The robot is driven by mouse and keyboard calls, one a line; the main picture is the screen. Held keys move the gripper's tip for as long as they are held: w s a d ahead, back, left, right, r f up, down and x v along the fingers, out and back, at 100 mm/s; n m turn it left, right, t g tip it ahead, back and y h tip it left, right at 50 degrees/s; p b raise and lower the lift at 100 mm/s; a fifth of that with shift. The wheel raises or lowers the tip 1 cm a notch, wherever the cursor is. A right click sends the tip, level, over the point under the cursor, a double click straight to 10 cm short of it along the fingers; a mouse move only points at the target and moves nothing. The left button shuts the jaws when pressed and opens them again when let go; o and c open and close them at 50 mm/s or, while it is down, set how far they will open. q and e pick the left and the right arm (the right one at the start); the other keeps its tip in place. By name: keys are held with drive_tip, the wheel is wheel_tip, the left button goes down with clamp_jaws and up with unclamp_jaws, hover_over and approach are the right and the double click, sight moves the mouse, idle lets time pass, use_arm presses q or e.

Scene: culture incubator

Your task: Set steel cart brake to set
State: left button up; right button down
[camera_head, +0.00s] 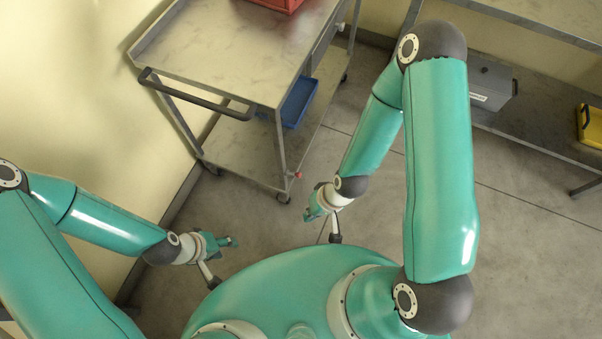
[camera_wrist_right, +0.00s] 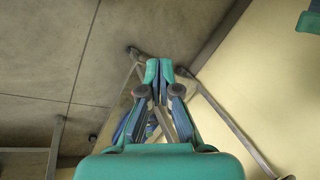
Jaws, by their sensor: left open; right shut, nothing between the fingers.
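The steel cart (camera_head: 215,55) stands at the upper left in the head view, with a dark push handle (camera_head: 195,95) on its near end. A small red part (camera_head: 297,174) sits low on its near right leg, just above a caster (camera_head: 283,198). It may be the brake; its setting is too small to read. My right gripper (camera_head: 310,213) is shut and empty, a little below and right of that caster in the picture. In the right wrist view its fingertips (camera_wrist_right: 159,69) meet, with cart legs behind. My left gripper (camera_head: 228,242) is open and empty, left of centre, away from the cart.
A red bin (camera_head: 277,3) is on the cart's top and a blue bin (camera_head: 298,103) on its lower shelf. A wall runs along the left. A steel table's lower shelf (camera_head: 540,135) at right holds a grey box (camera_head: 492,85) and a yellow item (camera_head: 590,125). Floor between is clear.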

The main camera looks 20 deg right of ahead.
drive_tip(key=w+a+n+t+y+b, duration=0.1)
drive_tip(key=w+n+t+y+b, duration=0.25)
drive_tip(key=w+n+b, duration=0.55)
drive_tip(key=w+d+f+n+t+b, duration=0.2)
drive_tip(key=w+d+f+b, duration=0.5)
drive_tip(key=d+f+b, duration=0.2)
drive_tip(key=shift+w+d+t+b, duration=0.3)
drive_tip(key=shift+d+t+b, duration=0.05)
drive_tip(key=shift+d+b, duration=0.45)
drive_tip(key=shift+a+f, duration=0.1)
drive_tip(key=shift+f, duration=0.05)
